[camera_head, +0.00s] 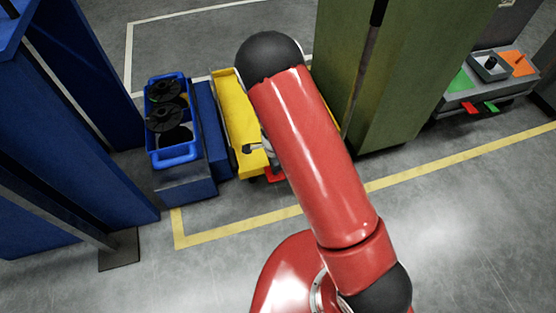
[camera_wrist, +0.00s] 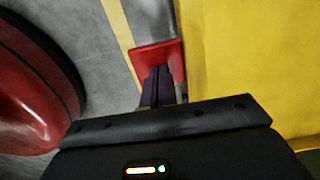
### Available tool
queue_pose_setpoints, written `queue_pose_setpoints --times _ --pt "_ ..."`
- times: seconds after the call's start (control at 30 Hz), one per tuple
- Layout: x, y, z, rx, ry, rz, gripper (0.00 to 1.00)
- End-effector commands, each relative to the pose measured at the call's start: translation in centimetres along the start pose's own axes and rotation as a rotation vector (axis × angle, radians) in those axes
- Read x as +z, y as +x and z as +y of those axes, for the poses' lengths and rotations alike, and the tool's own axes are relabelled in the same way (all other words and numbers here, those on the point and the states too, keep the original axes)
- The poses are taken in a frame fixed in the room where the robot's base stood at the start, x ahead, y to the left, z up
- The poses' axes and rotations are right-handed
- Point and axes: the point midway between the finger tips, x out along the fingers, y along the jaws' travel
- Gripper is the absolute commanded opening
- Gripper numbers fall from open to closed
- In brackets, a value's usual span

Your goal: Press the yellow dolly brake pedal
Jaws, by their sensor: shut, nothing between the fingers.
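The yellow dolly (camera_head: 232,108) stands left of centre in the head view, partly hidden by my red arm. Its yellow side fills the right of the wrist view (camera_wrist: 245,60). A red brake pedal (camera_head: 274,176) juts low from its near end, partly covered by my arm. In the wrist view the red pedal (camera_wrist: 150,55) lies beyond my fingertips, beside the yellow side. My gripper (camera_wrist: 161,72) is shut and empty, its dark fingers overlapping the pedal in the picture. I cannot tell whether they touch it. In the head view my arm hides most of the gripper.
A blue crate (camera_head: 172,155) with black spools (camera_head: 165,112) stands on a blue base left of the dolly. A green column (camera_head: 400,80) rises to its right. A grey dolly (camera_head: 450,100) with red and green pedals is farther right. The near floor (camera_head: 440,220) is clear.

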Motion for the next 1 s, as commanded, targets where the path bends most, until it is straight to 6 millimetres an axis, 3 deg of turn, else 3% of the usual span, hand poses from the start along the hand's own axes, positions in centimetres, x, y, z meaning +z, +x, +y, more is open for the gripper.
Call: queue_pose_setpoints --times 0.4,1.0 --pt "1.0 2.1 0.0 0.0 0.0 0.027 0.0" --pt "1.4 2.9 0.2 0.005 0.0 0.025 0.0"
